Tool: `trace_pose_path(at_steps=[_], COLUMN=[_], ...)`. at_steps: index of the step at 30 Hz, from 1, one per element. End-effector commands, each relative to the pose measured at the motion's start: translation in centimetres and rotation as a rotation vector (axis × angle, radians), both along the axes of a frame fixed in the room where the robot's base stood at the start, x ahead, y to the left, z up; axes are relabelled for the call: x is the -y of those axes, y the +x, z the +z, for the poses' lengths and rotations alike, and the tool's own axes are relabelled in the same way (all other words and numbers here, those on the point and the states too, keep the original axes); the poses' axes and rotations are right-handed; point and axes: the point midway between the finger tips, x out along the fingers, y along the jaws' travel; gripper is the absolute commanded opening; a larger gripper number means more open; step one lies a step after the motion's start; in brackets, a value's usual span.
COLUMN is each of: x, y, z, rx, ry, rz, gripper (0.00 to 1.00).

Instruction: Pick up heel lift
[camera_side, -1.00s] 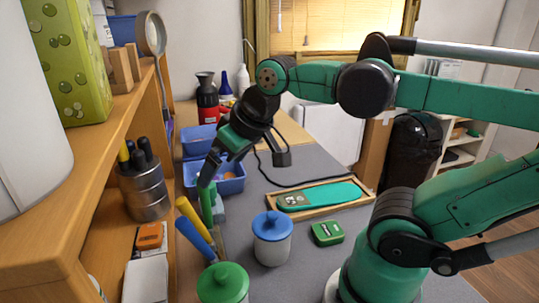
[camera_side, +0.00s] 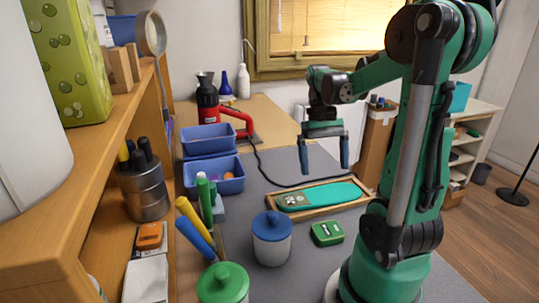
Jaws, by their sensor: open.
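A teal insole (camera_side: 335,193) lies flat in a shallow wooden tray (camera_side: 345,206) on the grey mat. A grey-green patch (camera_side: 293,200) with pale marks covers its left end; I cannot tell whether this patch is the heel lift. My gripper (camera_side: 324,170) is open and empty, its two blue-grey fingers pointing down. In the picture it shows just above the tray's back edge, apart from the insole. Its exact height and depth over the tray are unclear.
A small green box (camera_side: 327,233) and a white jar with a blue lid (camera_side: 272,240) stand in front of the tray. Blue bins (camera_side: 214,174), upright tubes and a red heat tool (camera_side: 208,100) are to the left. A black cable runs behind the tray.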

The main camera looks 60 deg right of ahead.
Motion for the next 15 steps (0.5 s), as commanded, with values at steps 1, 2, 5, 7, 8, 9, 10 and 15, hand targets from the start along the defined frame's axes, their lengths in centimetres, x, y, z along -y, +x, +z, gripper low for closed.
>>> trace_pose_path(at_steps=[1,2,5,7,8,9,10,15], x=[0.1,0.1,0.1,0.0,0.1,0.1,0.0,-0.1], y=[0.1,0.1,0.1,0.1,0.1,0.1,0.1,-0.1], z=[-1.3,-2.0,-4.4,-5.7,-6.3,-6.9,-7.2,-8.4], rx=[0.000,0.001,0.000,0.000,0.001,0.001,0.001,0.001], ry=[0.000,-0.001,-0.001,-0.001,-0.002,-0.002,-0.002,-0.002], rz=[0.000,0.001,0.001,0.001,0.001,0.001,0.001,0.001], gripper=[1.00,1.00,1.00,1.00,1.00,1.00,1.00,1.00])
